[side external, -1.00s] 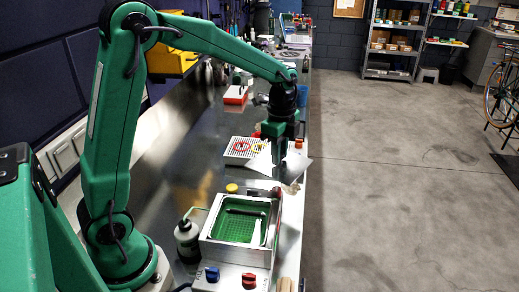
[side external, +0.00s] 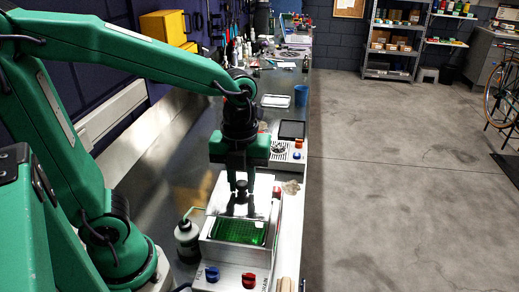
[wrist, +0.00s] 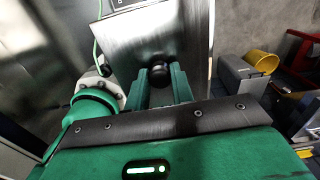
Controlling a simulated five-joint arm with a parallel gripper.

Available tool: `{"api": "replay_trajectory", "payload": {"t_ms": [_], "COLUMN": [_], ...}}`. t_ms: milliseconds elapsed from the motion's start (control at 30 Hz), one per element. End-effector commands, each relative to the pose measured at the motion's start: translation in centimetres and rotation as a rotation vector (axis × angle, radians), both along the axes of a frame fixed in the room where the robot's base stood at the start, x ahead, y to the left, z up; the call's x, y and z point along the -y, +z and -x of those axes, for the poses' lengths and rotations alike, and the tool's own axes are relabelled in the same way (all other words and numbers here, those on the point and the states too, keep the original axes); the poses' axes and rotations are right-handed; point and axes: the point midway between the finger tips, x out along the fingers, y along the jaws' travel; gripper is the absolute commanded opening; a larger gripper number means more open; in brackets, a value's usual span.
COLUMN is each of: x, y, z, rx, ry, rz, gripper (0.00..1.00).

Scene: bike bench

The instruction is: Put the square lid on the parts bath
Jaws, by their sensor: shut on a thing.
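The square lid (side external: 225,203) is a flat grey metal plate with a dark round knob (side external: 241,186). My gripper (side external: 241,193) is shut on the knob and holds the lid over the far part of the parts bath (side external: 228,253). The bath is a grey box with a green basket (side external: 240,232) inside; its near part shows uncovered and the lid hides the far part. Whether the lid touches the rim is unclear. The wrist view shows the lid (wrist: 135,40) beyond the fingers, with the knob (wrist: 158,66) between them.
A bottle (side external: 187,240) with a thin spout stands close left of the bath. Blue (side external: 212,273) and red (side external: 249,281) knobs are on its front panel. A unit with a black pad (side external: 292,130) and a blue cup (side external: 300,95) stand farther back. The bench edge is close on the right.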

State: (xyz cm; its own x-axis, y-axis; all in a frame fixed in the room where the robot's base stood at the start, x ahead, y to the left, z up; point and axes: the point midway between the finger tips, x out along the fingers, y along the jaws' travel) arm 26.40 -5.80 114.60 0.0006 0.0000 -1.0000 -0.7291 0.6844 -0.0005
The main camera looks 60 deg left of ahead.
Motion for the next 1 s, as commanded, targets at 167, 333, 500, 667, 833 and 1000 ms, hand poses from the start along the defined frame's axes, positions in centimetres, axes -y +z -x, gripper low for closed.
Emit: {"api": "replay_trajectory", "payload": {"t_ms": [167, 333, 500, 667, 833, 1000], "x": [0.1, 0.1, 0.1, 0.1, 0.1, 0.1], "y": [0.0, -0.1, -0.4, -1.1, -2.1, -3.4], "z": [0.5, 0.5, 0.5, 0.5, 0.5, 0.5], "rx": [0.0, 0.0, -0.002, -0.001, -0.002, -0.004], "ry": [-0.034, -0.034, -0.033, -0.032, -0.032, -0.032], "rz": [0.0, 0.0, -0.001, 0.0, -0.001, -0.001], "gripper": [0.0, 0.0, 0.0, 0.0, 0.0, 0.0]}}
